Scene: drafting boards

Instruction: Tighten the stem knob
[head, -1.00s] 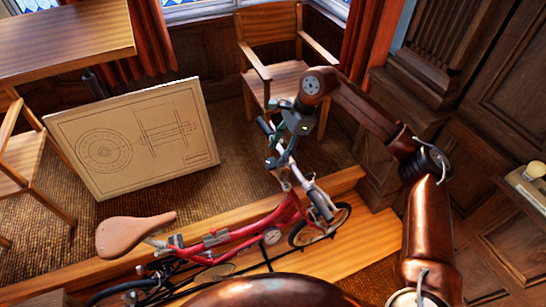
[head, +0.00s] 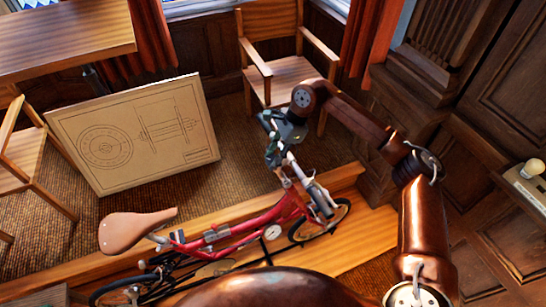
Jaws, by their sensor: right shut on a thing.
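A red folding bicycle (head: 255,226) with a tan saddle (head: 136,229) stands on the wooden platform, its handlebar and stem (head: 287,172) towards the upper right. My right gripper (head: 273,150) reaches in from the right and points down at the top of the stem. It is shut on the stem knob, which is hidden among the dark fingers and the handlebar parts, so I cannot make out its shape. My left gripper is out of view.
A drawing board (head: 135,131) leans behind the bicycle at left. A wooden armchair (head: 281,82) stands behind my right gripper, with another chair (head: 17,180) at far left. A wooden table (head: 64,40) fills the upper left. Dark panelling is at right.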

